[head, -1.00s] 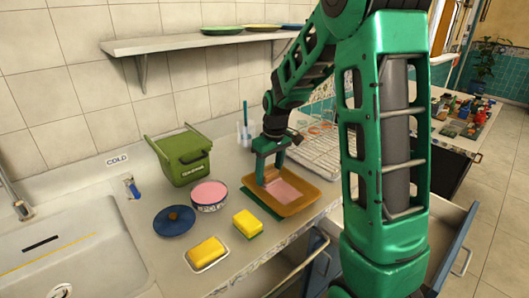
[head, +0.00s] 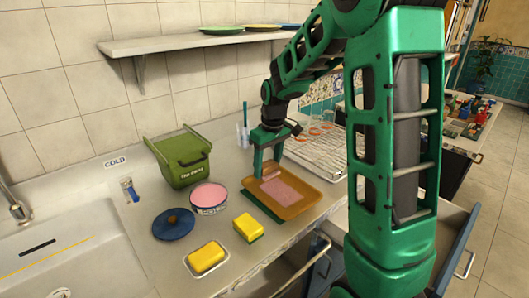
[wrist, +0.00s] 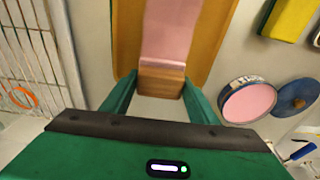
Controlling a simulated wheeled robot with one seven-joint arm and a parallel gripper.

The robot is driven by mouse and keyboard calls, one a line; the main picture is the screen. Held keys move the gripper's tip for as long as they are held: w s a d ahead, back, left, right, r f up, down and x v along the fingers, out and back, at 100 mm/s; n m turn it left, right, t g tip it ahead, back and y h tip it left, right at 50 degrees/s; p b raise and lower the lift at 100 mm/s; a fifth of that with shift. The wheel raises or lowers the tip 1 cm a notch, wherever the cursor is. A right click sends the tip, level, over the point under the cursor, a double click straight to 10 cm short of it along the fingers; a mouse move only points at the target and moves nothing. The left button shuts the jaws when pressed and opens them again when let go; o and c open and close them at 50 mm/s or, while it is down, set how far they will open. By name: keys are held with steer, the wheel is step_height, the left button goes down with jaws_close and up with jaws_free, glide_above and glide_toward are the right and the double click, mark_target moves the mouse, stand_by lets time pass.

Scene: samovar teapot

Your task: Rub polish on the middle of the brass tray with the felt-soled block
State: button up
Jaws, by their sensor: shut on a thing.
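The brass tray (head: 309,199) lies on the counter, with a broad pink patch of polish (head: 284,189) across its middle. My gripper (head: 268,170) is over the tray's back-left part, pointing down. In the wrist view it is shut on the wooden block (wrist: 161,82), between both fingers. The pink patch (wrist: 172,30) runs up to the block, on the tray (wrist: 128,35). The block's felt sole is hidden, and I cannot tell whether it touches the tray. An open tin of pink polish (head: 209,197) stands left of the tray, its blue lid (head: 174,225) beside it.
A yellow sponge (head: 248,227) and another on a small dish (head: 206,257) lie in front of the tin. A green bin (head: 182,158) stands behind it. A wire rack (head: 318,150) is behind the tray, right. The sink (head: 60,250) is at left; an open drawer (head: 460,235) juts out at right.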

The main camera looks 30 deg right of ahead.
steer(key=shift+w+d+r, duration=0.1)
steer(key=shift+r, duration=0.2)
steer(key=shift+d+r, duration=0.1)
steer(key=shift+r, duration=2.2)
